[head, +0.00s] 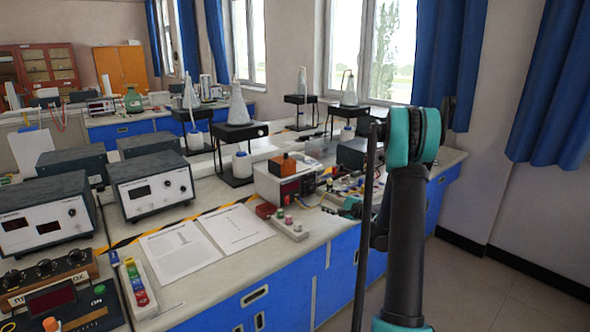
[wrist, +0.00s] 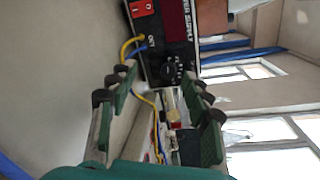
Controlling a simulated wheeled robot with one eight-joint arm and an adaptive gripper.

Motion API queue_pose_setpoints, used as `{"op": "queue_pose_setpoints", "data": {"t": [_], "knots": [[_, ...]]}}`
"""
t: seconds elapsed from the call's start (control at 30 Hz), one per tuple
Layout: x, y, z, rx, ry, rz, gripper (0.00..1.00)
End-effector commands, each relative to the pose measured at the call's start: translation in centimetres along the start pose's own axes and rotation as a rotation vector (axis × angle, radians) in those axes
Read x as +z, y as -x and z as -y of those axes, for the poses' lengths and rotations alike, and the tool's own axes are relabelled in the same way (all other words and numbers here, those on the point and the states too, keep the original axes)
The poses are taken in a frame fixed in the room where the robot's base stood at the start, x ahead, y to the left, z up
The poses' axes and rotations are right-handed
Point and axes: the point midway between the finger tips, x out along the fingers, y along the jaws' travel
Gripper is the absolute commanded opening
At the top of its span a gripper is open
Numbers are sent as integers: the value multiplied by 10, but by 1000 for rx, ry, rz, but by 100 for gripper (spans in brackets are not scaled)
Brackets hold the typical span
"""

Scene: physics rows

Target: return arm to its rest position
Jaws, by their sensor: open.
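My arm (head: 405,230), dark with teal joints, rises at the right of the head view in front of the lab bench. My gripper (wrist: 160,95) shows in the wrist view with its two green-padded fingers spread wide apart. Nothing is held between them. A power supply (wrist: 166,40) with a red switch and yellow and blue wires lies beyond the fingertips.
Blue curtains (head: 560,90) hang at the right. The floor (head: 470,290) at the right is clear.

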Motion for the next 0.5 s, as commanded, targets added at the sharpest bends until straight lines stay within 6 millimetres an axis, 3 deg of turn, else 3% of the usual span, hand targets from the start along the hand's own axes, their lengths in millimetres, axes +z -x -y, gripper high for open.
{"op": "queue_pose_setpoints", "data": {"t": [0.03, 0.2, 0.5], "knots": [[19, 4, -4, 49, 50, -2, 50], [70, 23, -24, 222, 239, -10, 50], [141, 85, -74, 523, 568, -2, 50]]}}
